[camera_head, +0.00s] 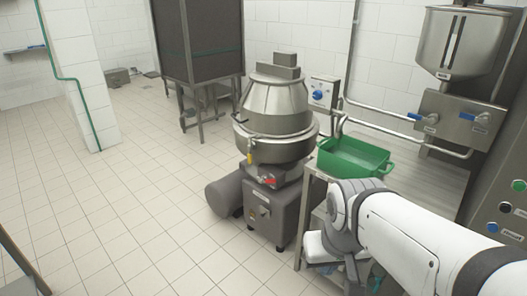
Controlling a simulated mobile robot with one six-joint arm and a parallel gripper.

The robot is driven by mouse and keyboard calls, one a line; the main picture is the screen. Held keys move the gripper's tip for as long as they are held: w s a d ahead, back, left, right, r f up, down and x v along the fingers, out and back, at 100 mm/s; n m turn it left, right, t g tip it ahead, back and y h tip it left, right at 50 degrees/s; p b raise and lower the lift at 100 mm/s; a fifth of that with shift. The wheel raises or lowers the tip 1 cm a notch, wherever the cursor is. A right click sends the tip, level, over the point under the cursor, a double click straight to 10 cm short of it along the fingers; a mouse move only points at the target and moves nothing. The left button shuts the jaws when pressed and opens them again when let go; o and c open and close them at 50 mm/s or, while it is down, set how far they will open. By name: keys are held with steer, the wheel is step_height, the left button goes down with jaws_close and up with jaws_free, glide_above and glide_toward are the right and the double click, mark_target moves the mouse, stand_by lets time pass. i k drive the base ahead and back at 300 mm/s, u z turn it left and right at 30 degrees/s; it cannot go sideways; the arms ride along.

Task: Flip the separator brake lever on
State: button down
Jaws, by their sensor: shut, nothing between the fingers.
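The steel separator (277,125) stands on a dark grey base (267,213) in the middle of the camera_head view. A small red part (268,181) sits at the front of the base, under the bowl. A yellow-tipped handle (250,156) hangs at the bowl's lower left side. I cannot tell which of these is the brake lever, or its position. My white arm reaches in from the lower right. My gripper (352,272) is folded below it at the bottom edge, partly hidden. It is shut and empty, to the right of the separator base and apart from it.
A steel table (425,185) with a green crate (353,157) stands right of the separator. A control box with a blue knob (320,93) is behind. A steel hopper (462,42) and a button panel (510,205) are at right.

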mark_target(261, 181)
steer(key=z, duration=0.2)
steer(key=i, duration=1.55)
steer(key=u, duration=0.45)
